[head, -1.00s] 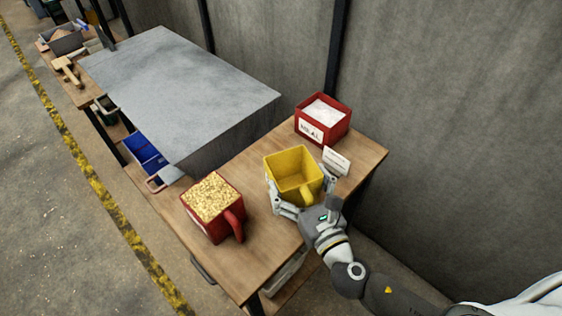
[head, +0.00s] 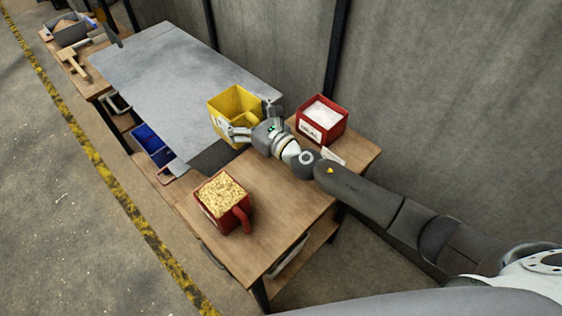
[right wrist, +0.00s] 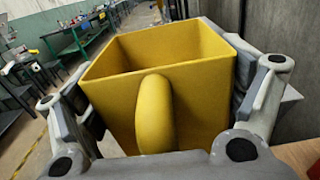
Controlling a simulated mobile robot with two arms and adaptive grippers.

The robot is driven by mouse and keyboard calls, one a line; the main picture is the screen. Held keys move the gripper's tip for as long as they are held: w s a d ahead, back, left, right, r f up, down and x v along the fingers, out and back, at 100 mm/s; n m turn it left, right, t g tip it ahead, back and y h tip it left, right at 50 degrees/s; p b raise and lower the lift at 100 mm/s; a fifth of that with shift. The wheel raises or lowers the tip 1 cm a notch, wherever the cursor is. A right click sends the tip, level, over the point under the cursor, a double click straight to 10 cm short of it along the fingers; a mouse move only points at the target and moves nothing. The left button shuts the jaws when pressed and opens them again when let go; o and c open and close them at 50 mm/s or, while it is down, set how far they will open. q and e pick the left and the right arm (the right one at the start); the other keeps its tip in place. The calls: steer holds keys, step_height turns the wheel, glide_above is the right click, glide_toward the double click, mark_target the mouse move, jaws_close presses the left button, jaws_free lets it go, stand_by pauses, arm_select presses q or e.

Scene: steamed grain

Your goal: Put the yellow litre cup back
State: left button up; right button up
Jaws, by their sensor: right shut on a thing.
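The yellow litre cup (head: 236,103) is square, open-topped and looks empty inside. In the head view it appears over the near right edge of the grey metal-topped block (head: 180,70). My right gripper (head: 246,122) is shut on it, with fingers on two opposite sides. In the right wrist view the cup (right wrist: 165,85) fills the middle, upright, its handle facing my wrist between the fingers of the gripper (right wrist: 165,120). I cannot tell whether the cup touches the grey surface below. My left gripper is not in view.
A red cup full of grain (head: 222,203) stands on the wooden table (head: 275,225). A red box of white meal (head: 322,119) stands at the table's back, with a small white card (head: 332,155) near it. A mallet (head: 74,62) lies on the far bench. The table's middle is clear.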

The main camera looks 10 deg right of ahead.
steer(key=shift+s+d+f+b, duration=1.2)
steer(key=shift+d+f+b, duration=0.4)
steer(key=shift+f+b, duration=0.3)
steer(key=shift+s+d+f+b, duration=1.25)
steer(key=shift+d+f+b, duration=0.4)
steer(key=shift+f, duration=0.5)
steer(key=shift+s+d+f+b, duration=1.2)
steer(key=shift+d+f+b, duration=0.4)
steer(key=shift+f+b, duration=0.3)
steer(key=shift+f, duration=0.15)
steer(key=shift+f, duration=0.15)
steer(key=o, duration=1.7)
steer(key=shift+r, duration=0.2)
